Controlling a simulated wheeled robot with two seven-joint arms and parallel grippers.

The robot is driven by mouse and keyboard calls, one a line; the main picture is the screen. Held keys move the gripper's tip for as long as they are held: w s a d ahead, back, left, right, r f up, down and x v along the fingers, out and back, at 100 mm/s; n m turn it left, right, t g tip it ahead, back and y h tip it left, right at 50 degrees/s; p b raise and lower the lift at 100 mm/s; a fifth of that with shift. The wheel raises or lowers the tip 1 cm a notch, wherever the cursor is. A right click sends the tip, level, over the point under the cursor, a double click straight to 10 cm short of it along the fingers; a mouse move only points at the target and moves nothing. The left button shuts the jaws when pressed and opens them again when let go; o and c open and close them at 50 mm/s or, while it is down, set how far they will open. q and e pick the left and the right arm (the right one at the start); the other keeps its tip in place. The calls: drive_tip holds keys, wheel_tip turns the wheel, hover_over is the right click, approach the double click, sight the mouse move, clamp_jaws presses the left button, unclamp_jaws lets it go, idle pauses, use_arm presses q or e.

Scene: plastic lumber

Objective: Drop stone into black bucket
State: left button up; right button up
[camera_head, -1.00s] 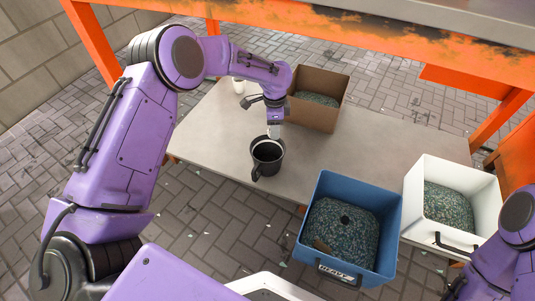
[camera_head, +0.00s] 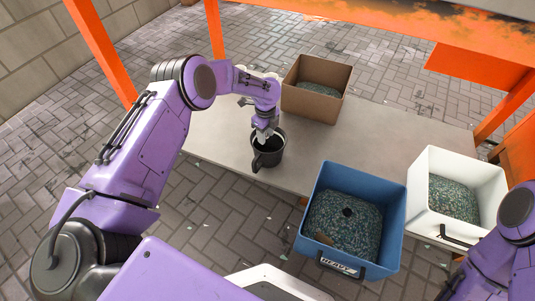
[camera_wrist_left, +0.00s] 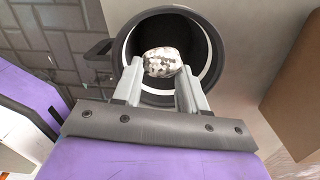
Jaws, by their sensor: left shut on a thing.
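The black bucket (camera_head: 269,158) stands near the front edge of the grey table, with its handle toward the front left. My left gripper (camera_head: 262,135) is directly above its mouth and points down. In the left wrist view, the gripper (camera_wrist_left: 160,84) is shut on a stone (camera_wrist_left: 162,62) speckled white and dark. The stone shows over the dark opening of the bucket (camera_wrist_left: 125,50), inside its pale inner ring. How far it is above the bottom, I cannot tell. In the head view, the stone is not clearly visible. My right arm shows at the lower right, but its gripper does not.
A cardboard box (camera_head: 318,107) stands behind the bucket. A blue bin (camera_head: 312,225) and a white bin (camera_head: 420,190) stand to the right, with speckled green material inside. The table (camera_head: 385,140) is clear between the boxes. An orange frame (camera_head: 215,30) rises behind.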

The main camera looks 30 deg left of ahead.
use_arm(q)
drive_tip(key=o, duration=1.1)
drive_tip(key=shift+o, duration=0.2)
drive_tip(key=shift+r, duration=0.1)
wheel_tip(320, 180, up, 10)
drive_tip(key=p, duration=0.4)
drive_tip(key=shift+r+p, duration=0.2)
drive_tip(key=shift+p, duration=0.1)
